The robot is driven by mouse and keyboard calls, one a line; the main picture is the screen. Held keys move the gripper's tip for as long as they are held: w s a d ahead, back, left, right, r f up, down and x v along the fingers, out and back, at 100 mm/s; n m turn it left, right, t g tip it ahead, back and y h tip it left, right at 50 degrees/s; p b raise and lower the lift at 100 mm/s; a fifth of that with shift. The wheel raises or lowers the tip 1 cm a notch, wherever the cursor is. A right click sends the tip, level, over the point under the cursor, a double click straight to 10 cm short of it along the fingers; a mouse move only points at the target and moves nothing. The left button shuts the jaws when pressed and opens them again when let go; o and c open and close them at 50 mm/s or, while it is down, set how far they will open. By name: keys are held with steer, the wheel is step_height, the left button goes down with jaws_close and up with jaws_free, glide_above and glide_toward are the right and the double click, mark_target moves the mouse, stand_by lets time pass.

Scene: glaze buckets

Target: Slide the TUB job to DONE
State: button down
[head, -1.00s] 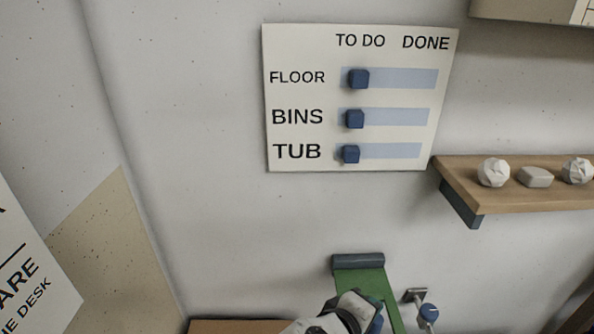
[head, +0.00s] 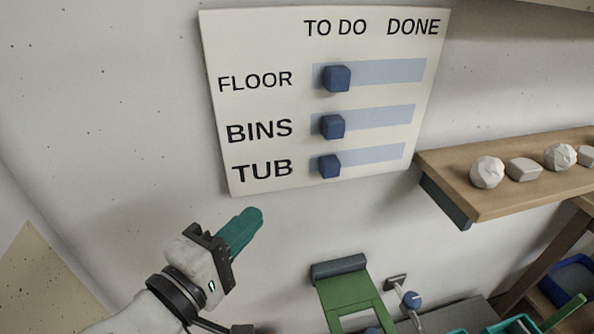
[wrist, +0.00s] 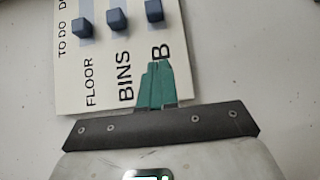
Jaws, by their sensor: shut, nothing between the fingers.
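The white job board (head: 215,110) hangs on the wall, with TO DO and DONE above three rows. The TUB slider (head: 329,165), a dark blue block, sits at the left, TO DO end of its pale blue track (head: 380,154). The FLOOR slider (head: 336,78) and BINS slider (head: 331,126) are also at their left ends. My gripper (head: 252,216) has green fingers, shut and empty, below and left of the TUB slider, apart from it. In the wrist view the fingers (wrist: 158,72) cover part of the word TUB, and the TUB slider (wrist: 154,38) shows just beyond their tips.
A wooden shelf (head: 500,195) with several pale lumps juts out right of the board. Below are a green panel with a grey top (head: 340,268) and a blue-knobbed wall fitting (head: 410,299). The wall between gripper and board is clear.

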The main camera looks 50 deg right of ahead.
steer(key=shift+r, duration=0.1)
stand_by(0.3)
steer(key=p, duration=0.3)
glide_toward(320, 168)
steer(key=w+d, duration=0.2)
steer(key=w, duration=0.1)
steer(key=d, duration=0.1)
steer(key=s+d, duration=0.1)
steer(key=shift+s+d+p, duration=0.3)
steer(key=shift+d, duration=0.1)
steer(key=shift+s+d, duration=0.2)
steer(key=shift+d, duration=0.2)
